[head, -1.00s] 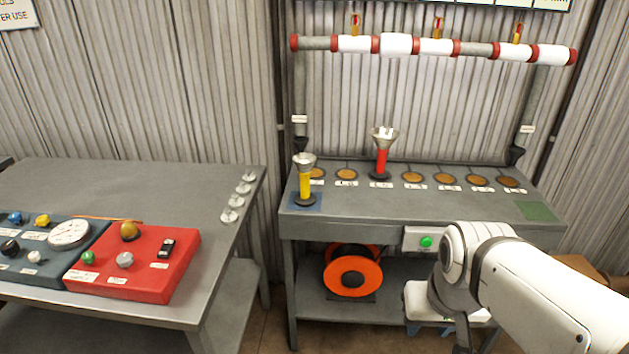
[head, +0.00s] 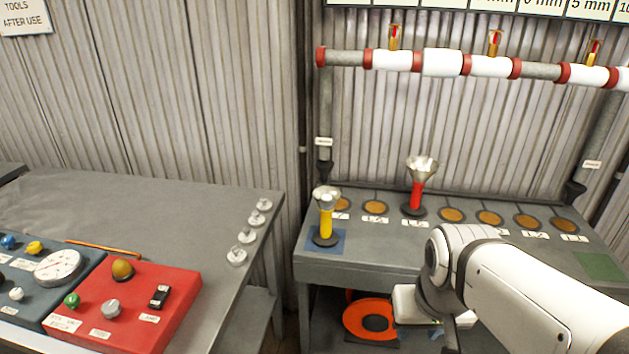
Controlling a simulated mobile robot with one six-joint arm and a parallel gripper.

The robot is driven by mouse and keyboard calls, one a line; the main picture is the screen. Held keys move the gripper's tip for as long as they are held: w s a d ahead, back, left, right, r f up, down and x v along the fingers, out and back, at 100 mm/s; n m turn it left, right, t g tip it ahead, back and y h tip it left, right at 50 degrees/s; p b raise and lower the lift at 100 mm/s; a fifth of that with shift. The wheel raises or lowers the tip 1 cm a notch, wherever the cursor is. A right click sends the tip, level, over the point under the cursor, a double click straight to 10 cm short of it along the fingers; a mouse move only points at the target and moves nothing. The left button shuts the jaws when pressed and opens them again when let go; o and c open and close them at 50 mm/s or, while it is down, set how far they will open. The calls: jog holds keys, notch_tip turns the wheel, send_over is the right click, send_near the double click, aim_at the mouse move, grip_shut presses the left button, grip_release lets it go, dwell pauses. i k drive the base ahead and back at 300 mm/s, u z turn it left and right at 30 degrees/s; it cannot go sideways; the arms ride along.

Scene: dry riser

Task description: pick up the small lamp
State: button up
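No object is plainly labelled as the small lamp. An amber dome (head: 122,269) on the red control box (head: 168,326) at the lower left looks like an indicator lamp. Several small clear or silvery pieces (head: 246,236) stand in a row along the right edge of the left table; I cannot tell what they are. My arm comes in from the lower right. My gripper (head: 432,328) is low in front of the right bench, mostly hidden behind my own arm, far to the right of the left table. Its fingers cannot be made out.
The left table (head: 150,210) has bare room at its back. The right bench (head: 385,245) carries a yellow stand (head: 326,222) and a red stand (head: 416,196) with metal funnels. An orange reel (head: 369,320) lies below. A gap separates the two tables.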

aim_at(326, 197)
jog(key=u, duration=0.4)
jog(key=i, duration=0.9)
jog(key=u, duration=0.5)
